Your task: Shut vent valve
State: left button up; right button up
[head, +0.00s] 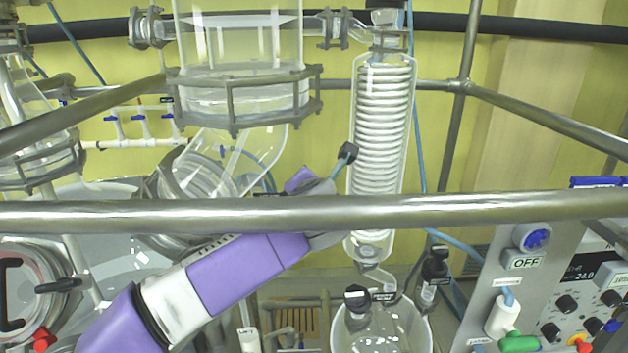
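My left arm, purple and white, reaches up from the bottom left in the head view. Its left gripper (325,188) is partly behind the steel rail, in front of the left side of the coiled glass condenser (380,125). A small black knob (348,151) with a teal stem shows at the gripper's tip. I cannot tell whether the gripper touches it or how far open the fingers are. No part is clearly labelled as the vent valve. Several small blue-handled valves (140,121) sit on a white manifold at the left, apart from the gripper. My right gripper is out of view.
A steel rail (450,207) crosses the view in front of the glassware. A glass reactor vessel (240,100) hangs at upper centre. A round flask (382,325) stands below the condenser. A control panel (535,300) with an OFF label is at the right.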

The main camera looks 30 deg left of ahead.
pick_arm(q)
jog(key=shift+f, duration=0.2)
jog(key=o, duration=1)
jog(key=shift+a, duration=0.1)
jog(key=shift+r, duration=0.1)
